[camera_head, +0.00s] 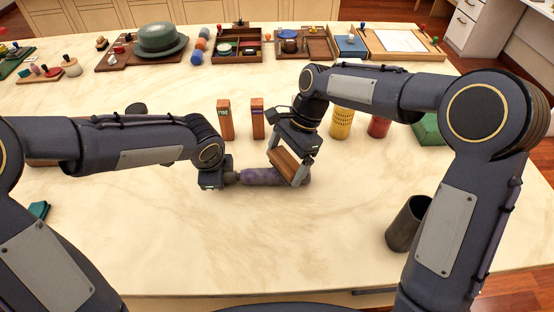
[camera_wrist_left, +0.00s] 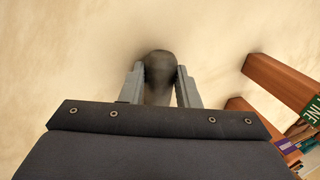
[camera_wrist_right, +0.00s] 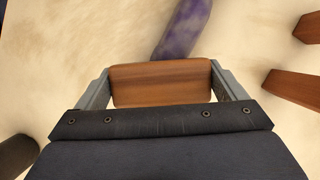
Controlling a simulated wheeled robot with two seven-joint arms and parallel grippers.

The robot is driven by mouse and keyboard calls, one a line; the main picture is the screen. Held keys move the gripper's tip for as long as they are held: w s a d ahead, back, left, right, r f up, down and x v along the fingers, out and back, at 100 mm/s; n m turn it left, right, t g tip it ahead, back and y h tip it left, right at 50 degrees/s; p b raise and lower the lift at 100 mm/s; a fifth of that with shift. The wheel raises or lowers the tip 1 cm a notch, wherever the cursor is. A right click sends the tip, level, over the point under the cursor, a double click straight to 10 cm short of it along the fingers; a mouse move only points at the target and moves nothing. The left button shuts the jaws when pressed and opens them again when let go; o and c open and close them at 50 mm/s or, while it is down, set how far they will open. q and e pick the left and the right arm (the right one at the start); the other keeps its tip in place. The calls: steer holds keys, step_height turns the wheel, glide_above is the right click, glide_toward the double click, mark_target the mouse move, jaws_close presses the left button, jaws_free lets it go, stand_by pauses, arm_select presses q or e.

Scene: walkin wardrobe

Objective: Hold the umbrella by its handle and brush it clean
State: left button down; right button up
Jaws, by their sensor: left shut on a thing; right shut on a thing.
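A rolled purple umbrella (camera_head: 262,176) lies across the middle of the table in the head view, and part of it shows in the right wrist view (camera_wrist_right: 185,28). My left gripper (camera_head: 226,179) is shut on its dark handle (camera_wrist_left: 160,72) at the left end. My right gripper (camera_head: 288,164) is shut on a brown wooden brush (camera_wrist_right: 160,83). The brush is tilted over the right part of the umbrella in the head view. The bristles are hidden, so I cannot tell whether they touch the cloth.
Two brown wooden blocks (camera_head: 226,121) stand behind the umbrella. A yellow container (camera_head: 341,124) and a red one (camera_head: 378,127) stand behind my right arm. A dark cup (camera_head: 405,225) is at the front right. A green hat (camera_head: 160,41) and trays line the back. The front middle is clear.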

steer(key=shift+s+d, duration=0.1)
steer(key=shift+d, duration=1.75)
steer(key=shift+a, duration=3.6)
step_height(320, 180, up, 9)
steer(key=shift+f, duration=0.15)
stand_by(0.8)
steer(key=shift+d, duration=0.1)
arm_select(q)
steer(key=c, duration=1)
jaws_free()
